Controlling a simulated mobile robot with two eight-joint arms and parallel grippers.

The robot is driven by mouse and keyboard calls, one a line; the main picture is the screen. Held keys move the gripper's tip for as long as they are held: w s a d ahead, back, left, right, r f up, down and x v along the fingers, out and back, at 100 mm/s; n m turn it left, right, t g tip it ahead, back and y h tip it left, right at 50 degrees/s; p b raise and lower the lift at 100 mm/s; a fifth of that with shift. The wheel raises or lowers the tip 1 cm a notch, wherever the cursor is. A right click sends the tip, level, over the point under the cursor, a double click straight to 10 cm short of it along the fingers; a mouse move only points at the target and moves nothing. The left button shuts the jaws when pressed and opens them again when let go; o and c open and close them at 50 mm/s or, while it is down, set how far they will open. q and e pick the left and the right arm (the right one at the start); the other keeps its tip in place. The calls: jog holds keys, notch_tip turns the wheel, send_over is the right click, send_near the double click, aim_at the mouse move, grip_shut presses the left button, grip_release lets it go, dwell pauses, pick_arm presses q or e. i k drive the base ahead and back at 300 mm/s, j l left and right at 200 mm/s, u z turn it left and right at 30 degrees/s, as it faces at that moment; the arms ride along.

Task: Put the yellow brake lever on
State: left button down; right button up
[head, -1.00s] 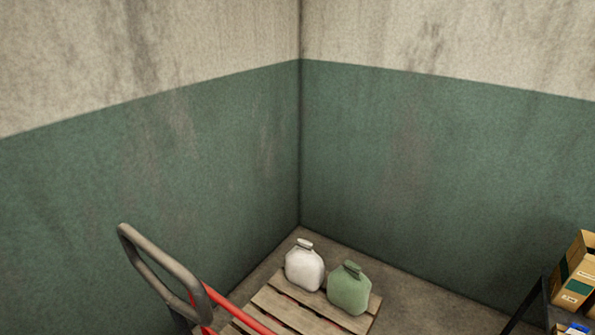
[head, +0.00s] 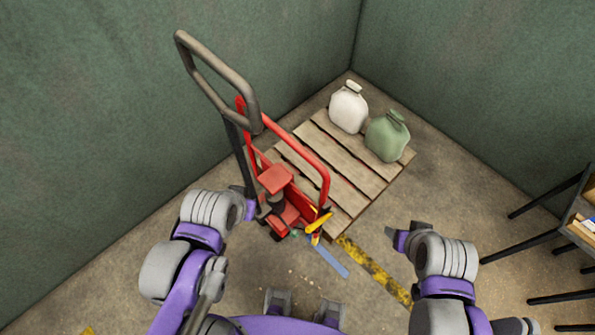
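The yellow brake lever (head: 320,221) is low on the right side of the red pallet jack (head: 278,183), near the floor, and slants up to the right. Its exact setting is too small to tell. My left gripper (head: 251,204) is beside the jack on its left, apart from the lever. My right gripper (head: 391,233) is over the floor to the right of the lever, apart from it. Both grippers' fingers are too small to show whether they are open.
A dark-legged shelf (head: 560,234) stands at right. Yellow-and-black tape (head: 374,268) marks the floor.

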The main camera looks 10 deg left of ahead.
aim_at(330, 213)
jog(key=k+j, duration=0.15)
jog(key=k, duration=0.95)
jog(key=k+j+z, duration=0.15)
jog(key=k, duration=0.95)
